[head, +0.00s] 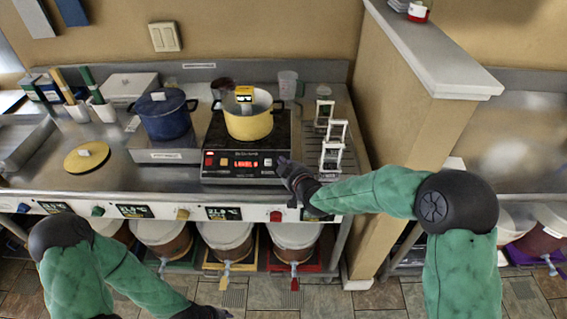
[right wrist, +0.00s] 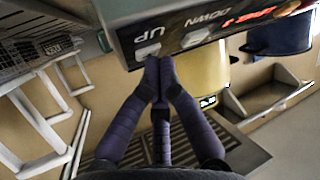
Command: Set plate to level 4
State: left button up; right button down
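The black hot plate (head: 216,135) stands on the steel counter, with a lit red display (head: 246,164) on its front panel; the level digit is too small to read. My right gripper (head: 283,163) is at the panel's right end, fingers together and empty. In the right wrist view its fingertips (right wrist: 160,62) are at the white UP button (right wrist: 148,50), touching or very close; I cannot tell if it is pressed. The DOWN button (right wrist: 195,37) is beside it, then the red display (right wrist: 262,14), partly cut off. My left gripper (head: 205,312) is low at the bottom edge, mostly out of frame.
A yellow pot (head: 248,124) sits on the plate. A blue lidded pot (head: 163,117) stands to its left, and white-framed stands (head: 332,155) stand to its right. A partition wall (head: 408,110) bounds the right side. Several buckets (head: 228,238) stand below the counter.

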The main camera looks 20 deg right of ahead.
jog(key=shift+f, duration=0.1)
dwell(0.5)
jog(key=shift+s+a+r+p, duration=0.1)
jog(key=shift+s+r+p, duration=0.25)
jog(key=shift+r, duration=0.4)
jog(key=r+p, duration=0.1)
jog(key=s+r+p, duration=0.1)
jog(key=r, duration=0.1)
jog(key=s+r+p, duration=0.1)
jog(key=shift+s+a+r, duration=0.15)
jog(key=shift+s+a, duration=0.05)
jog(key=shift+a, duration=0.15)
dwell(0.4)
